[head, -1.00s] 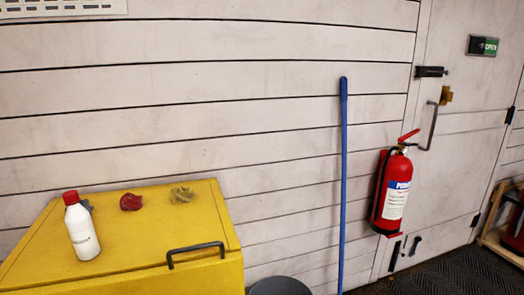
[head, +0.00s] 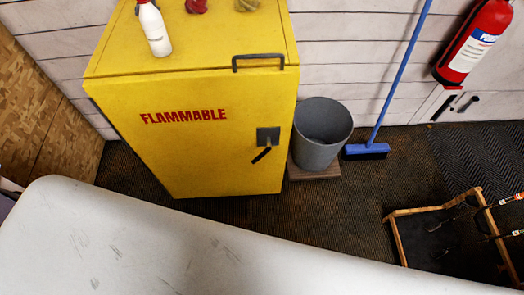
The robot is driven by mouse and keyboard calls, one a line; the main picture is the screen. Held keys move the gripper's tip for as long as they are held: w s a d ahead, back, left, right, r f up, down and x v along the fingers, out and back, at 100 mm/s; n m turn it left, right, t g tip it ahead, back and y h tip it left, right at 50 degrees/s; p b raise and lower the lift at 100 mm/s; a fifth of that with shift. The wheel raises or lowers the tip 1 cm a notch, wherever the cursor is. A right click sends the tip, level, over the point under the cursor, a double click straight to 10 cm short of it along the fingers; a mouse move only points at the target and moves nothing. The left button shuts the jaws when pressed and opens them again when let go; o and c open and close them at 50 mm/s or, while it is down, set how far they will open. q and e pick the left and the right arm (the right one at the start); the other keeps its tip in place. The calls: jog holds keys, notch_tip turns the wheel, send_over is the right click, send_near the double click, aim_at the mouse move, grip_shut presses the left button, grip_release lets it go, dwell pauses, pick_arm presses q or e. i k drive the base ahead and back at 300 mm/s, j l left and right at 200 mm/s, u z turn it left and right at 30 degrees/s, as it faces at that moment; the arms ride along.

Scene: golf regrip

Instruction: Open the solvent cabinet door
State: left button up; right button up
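The solvent cabinet (head: 190,150) is a yellow box marked FLAMMABLE, standing on the floor against the white plank wall. Its front door looks shut. A dark latch plate with a black lever handle (head: 262,155) sits on the right side of the door, the lever slanting down to the left. A dark bar handle (head: 258,62) is fixed at the top right front edge. A white bottle (head: 154,30) and two small lumps, one red and one yellowish, are on its top, cut by the upper frame edge. Neither of my grippers is in view.
A grey bin (head: 320,135) stands close to the cabinet's right side, with a blue broom (head: 366,150) beside it. A light worn surface (head: 200,250) fills the foreground. A wooden-framed rack (head: 440,212) is at lower right; a fire extinguisher (head: 470,45) hangs at upper right.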

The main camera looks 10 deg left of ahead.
aim_at(198, 133)
jog(key=u, duration=1.1)
